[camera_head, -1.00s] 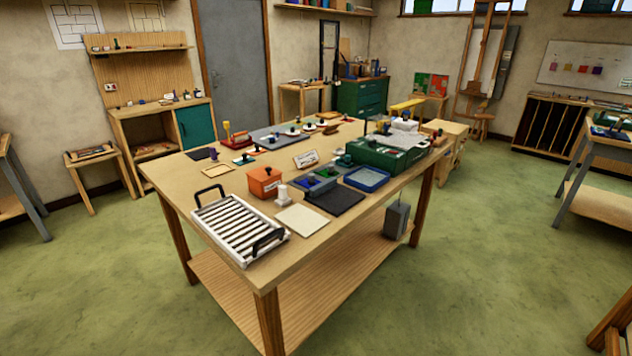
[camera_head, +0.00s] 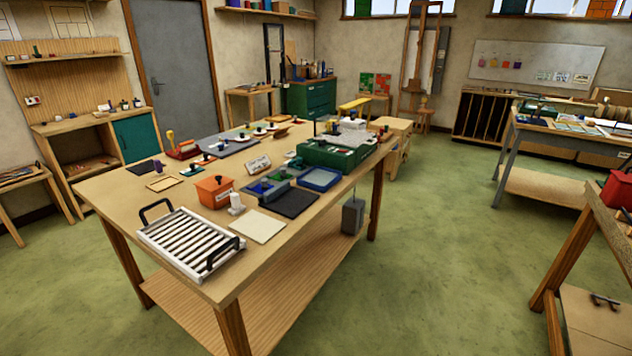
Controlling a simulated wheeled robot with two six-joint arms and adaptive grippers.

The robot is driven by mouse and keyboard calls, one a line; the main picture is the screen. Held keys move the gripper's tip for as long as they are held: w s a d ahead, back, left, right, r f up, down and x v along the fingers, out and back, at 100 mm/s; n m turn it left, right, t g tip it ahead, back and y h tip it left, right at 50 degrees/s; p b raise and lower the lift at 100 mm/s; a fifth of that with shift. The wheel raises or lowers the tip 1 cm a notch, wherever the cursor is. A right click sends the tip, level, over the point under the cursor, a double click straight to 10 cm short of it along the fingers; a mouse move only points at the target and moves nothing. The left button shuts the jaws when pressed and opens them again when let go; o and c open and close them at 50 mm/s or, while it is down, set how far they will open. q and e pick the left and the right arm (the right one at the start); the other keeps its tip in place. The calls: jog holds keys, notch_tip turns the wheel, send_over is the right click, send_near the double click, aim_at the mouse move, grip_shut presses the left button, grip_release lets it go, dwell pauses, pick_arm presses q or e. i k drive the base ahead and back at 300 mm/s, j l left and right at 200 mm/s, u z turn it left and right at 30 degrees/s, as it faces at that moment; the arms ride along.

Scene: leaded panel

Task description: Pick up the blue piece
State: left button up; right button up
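The large wooden worktable (camera_head: 112,202) stands in front of me with several small pieces on it. A small blue piece with a dark knob (camera_head: 261,188) sits in a bluish holder near the table's middle, beside a green piece (camera_head: 280,176). A blue-rimmed shallow tray (camera_head: 320,179) lies just right of the holder. Which blue thing is the task's piece I cannot tell for sure at this size. Neither of my grippers shows in this view.
A white slatted rack with black handles (camera_head: 191,242), an orange box (camera_head: 215,191), a cream tile (camera_head: 258,226), a black mat (camera_head: 290,203) and a green machine (camera_head: 340,151) stand on the table. Green floor (camera_head: 430,260) is open to its right. Another workbench (camera_head: 590,222) stands at the right edge.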

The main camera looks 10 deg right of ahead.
aim_at(262, 187)
jog(key=l+u, duration=0.1)
jog(key=u, duration=0.4)
jog(key=l+u, duration=0.1)
jog(key=u, duration=0.35)
jog(key=i+l+u, duration=0.1)
jog(key=u, duration=0.4)
jog(key=l+u, duration=0.25)
jog(key=l, duration=0.3)
jog(key=k+l+u, duration=0.3)
jog(key=l, duration=0.2)
jog(key=l+u, duration=0.25)
jog(key=l, duration=0.25)
jog(key=k+l+u, duration=0.3)
jog(key=l, duration=0.15)
jog(key=k+l+u, duration=0.25)
jog(key=l, duration=0.2)
jog(key=k+l+u, duration=0.25)
jog(key=l, duration=0.1)
